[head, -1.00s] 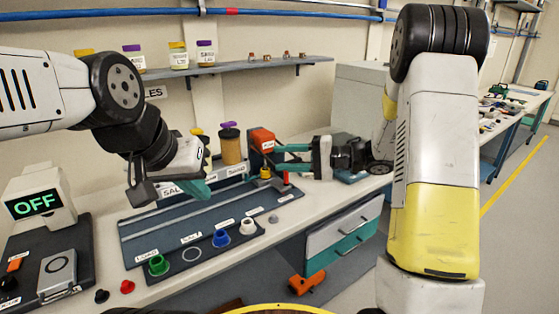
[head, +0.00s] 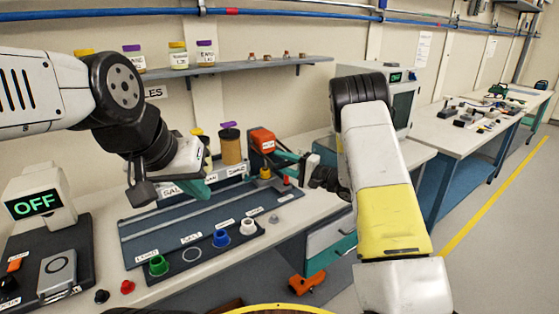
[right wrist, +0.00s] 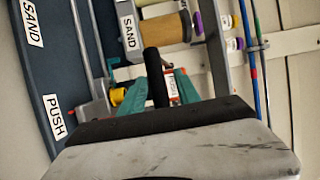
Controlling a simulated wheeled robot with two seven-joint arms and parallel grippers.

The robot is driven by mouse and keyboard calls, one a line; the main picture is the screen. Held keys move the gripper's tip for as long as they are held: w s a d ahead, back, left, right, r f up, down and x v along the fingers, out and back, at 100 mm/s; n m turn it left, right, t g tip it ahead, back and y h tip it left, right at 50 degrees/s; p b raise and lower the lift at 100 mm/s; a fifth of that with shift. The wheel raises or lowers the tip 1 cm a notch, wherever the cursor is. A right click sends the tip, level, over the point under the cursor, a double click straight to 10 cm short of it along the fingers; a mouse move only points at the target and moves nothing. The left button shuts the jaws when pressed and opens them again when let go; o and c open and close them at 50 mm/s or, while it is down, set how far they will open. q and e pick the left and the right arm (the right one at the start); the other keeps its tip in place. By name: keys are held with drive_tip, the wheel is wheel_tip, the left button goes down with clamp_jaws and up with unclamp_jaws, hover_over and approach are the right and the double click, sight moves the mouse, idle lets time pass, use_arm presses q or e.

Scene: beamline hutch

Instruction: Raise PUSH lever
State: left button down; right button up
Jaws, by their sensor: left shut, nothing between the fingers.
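The orange-red box (head: 262,139) with a small label stands at the back right of the long dark board. I take this rod to be the lever. My right gripper (head: 287,158) is beside the box; its teal fingers (right wrist: 168,84) appear apart, with the rod at or between them. Contact cannot be told. My left gripper (head: 200,190) is shut and empty above the board's left-middle part.
The dark board (head: 150,228) carries green (head: 158,265), blue (head: 220,238) and white (head: 248,227) cups along its front. A shelf with jars (head: 178,55) is above. A brown-orange cylinder (head: 231,150) stands between my grippers. An OFF display (head: 33,204) is at left. An orange tool (head: 307,283) lies below the bench.

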drive_tip(key=shift+w+a, duration=0.2)
drive_tip(key=shift+a, duration=0.1)
clamp_jaws()
idle(1.3)
